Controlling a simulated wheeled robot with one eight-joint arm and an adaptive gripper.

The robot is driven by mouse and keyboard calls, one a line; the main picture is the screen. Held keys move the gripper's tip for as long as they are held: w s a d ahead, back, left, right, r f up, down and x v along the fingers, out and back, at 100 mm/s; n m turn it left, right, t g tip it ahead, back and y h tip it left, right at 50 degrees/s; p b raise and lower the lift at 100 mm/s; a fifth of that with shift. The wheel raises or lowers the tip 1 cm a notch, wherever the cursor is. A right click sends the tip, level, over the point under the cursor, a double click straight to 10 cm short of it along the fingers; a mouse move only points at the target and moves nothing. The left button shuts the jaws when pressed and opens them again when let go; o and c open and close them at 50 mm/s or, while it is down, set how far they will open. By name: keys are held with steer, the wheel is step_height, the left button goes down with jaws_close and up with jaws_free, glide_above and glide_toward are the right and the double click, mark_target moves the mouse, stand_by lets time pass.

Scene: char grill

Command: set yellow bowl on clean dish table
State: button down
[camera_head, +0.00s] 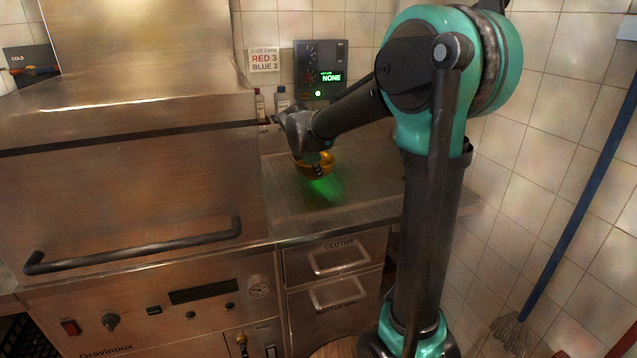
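The yellow bowl (318,166) is at the steel table (350,196) right of the dishwasher. It is small in the view, and I cannot tell whether it rests on the table or hangs just above it. My gripper (311,163) is at the bowl's rim, pointing down, with its fingers overlapping the bowl. The fingertips are too small and dark to show whether they are closed on the rim. A green glow lies on the table just in front of the bowl.
The closed dishwasher hood (130,160) with its long handle (135,248) fills the left. Small bottles (281,99) stand at the back wall near a control panel (320,70). Closed drawers (335,262) are below the table. The table's right part is bare.

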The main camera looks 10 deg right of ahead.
steer(key=shift+f, duration=1.9)
steer(key=shift+f, duration=0.1)
steer(key=c, duration=1.7)
jaws_free()
steer(key=v, duration=1.2)
steer(key=shift+s, duration=0.1)
